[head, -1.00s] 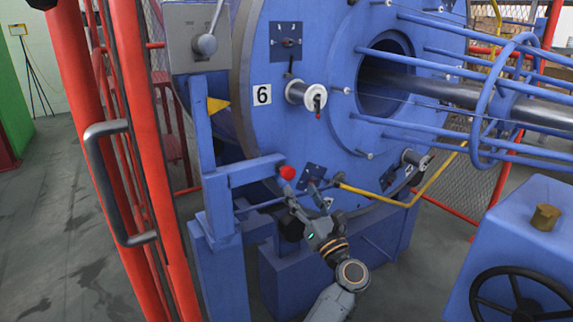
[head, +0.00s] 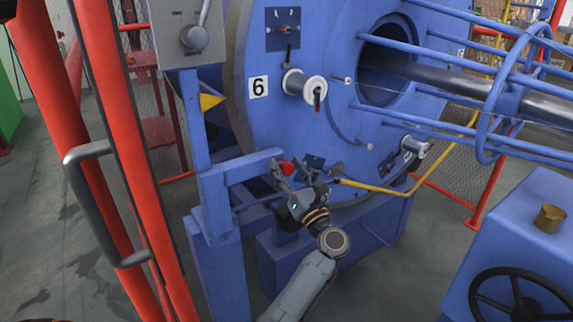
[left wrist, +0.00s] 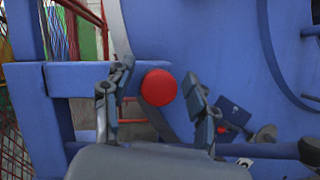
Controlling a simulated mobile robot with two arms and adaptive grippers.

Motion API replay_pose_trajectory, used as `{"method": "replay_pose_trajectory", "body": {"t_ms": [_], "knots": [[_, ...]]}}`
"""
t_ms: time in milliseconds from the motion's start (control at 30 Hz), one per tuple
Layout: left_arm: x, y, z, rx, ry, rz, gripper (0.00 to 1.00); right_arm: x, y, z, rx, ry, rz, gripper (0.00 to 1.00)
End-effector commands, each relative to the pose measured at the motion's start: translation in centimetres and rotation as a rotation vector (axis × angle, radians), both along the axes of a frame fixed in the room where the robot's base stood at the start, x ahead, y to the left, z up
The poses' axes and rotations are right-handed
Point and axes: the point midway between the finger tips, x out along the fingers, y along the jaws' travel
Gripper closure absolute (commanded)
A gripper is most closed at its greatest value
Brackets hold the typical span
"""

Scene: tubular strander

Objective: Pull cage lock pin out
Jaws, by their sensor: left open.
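The cage lock pin shows as a red round knob (head: 286,168) at the right end of a blue bracket arm (head: 238,169), against the blue cage disc (head: 300,125). Its shaft is hidden. My left gripper (head: 291,177) is open, just in front of the knob. In the left wrist view the knob (left wrist: 158,87) sits between the two spread fingers (left wrist: 157,84), closer to the left one. I see a gap at the right finger; whether the left finger touches the knob I cannot tell. My right gripper is not in view.
A grey lever box (head: 187,38) stands on the bracket post. A red guard frame with a grey handle (head: 80,200) is at the left. A yellow bar (head: 375,188) runs right of the gripper. A blue cabinet with a black handwheel (head: 515,295) stands at lower right.

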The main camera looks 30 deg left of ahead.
Motion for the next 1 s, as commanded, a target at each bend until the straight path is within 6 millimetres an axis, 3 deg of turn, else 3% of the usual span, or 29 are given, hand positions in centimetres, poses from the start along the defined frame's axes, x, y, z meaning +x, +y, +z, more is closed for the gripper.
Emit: {"method": "replay_pose_trajectory", "body": {"t_ms": [167,467,667,900,1000], "knots": [[0.0,0.0,0.0,0.0,0.0,0.0,0.43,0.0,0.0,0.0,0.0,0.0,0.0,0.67],[0.0,0.0,0.0,0.0,0.0,0.0,1.0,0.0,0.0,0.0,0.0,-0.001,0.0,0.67],[0.0,-0.2,-0.1,-0.001,0.0,-0.001,1.0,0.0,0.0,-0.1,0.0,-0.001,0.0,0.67],[-1.2,-3.0,-0.2,-0.003,-0.001,-0.002,1.0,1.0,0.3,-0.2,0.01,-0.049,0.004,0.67],[-1.3,-3.3,-0.1,-0.001,0.001,-0.001,1.0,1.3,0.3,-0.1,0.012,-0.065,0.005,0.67]]}}
